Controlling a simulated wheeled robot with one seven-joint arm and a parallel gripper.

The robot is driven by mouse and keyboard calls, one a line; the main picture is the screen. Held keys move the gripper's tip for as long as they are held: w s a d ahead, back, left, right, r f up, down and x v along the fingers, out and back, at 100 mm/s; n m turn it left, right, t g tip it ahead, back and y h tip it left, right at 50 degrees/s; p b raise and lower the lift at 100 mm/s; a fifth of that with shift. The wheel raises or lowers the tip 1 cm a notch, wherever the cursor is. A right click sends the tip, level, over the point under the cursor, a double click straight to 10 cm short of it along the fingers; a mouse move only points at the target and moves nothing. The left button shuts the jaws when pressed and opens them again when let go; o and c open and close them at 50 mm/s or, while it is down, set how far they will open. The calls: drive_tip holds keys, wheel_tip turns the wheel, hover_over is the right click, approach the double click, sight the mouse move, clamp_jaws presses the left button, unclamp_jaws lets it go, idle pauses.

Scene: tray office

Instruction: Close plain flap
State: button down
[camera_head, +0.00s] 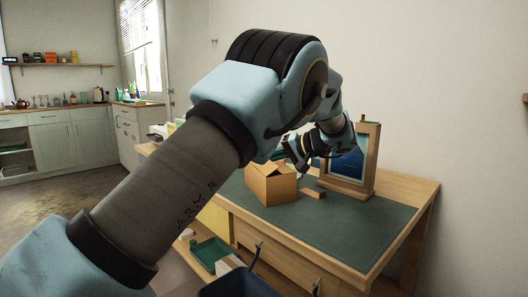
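A small brown cardboard box (271,190) stands on the green mat of the wooden desk. Its top shows at least one flap (262,168) that looks partly raised; which flap is the plain one is too small to tell. My gripper (297,158) is just behind and above the box's right side, in front of a blue framed panel. It is small, dark and partly covered by my own arm, so its fingers are not clear. I cannot tell whether it touches the box.
A wooden frame (368,160) with a blue panel stands right of the box. A small wooden block (313,193) lies between them. The front right of the green mat (355,230) is clear. A green tray (208,252) and a dark bin (240,286) are below, at the desk's front.

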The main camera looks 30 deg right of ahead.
drive_tip(key=shift+f, duration=0.1)
idle(0.3)
drive_tip(key=c, duration=1.5)
unclamp_jaws()
drive_tip(key=shift+c, duration=0.2)
drive_tip(key=o, duration=0.5)
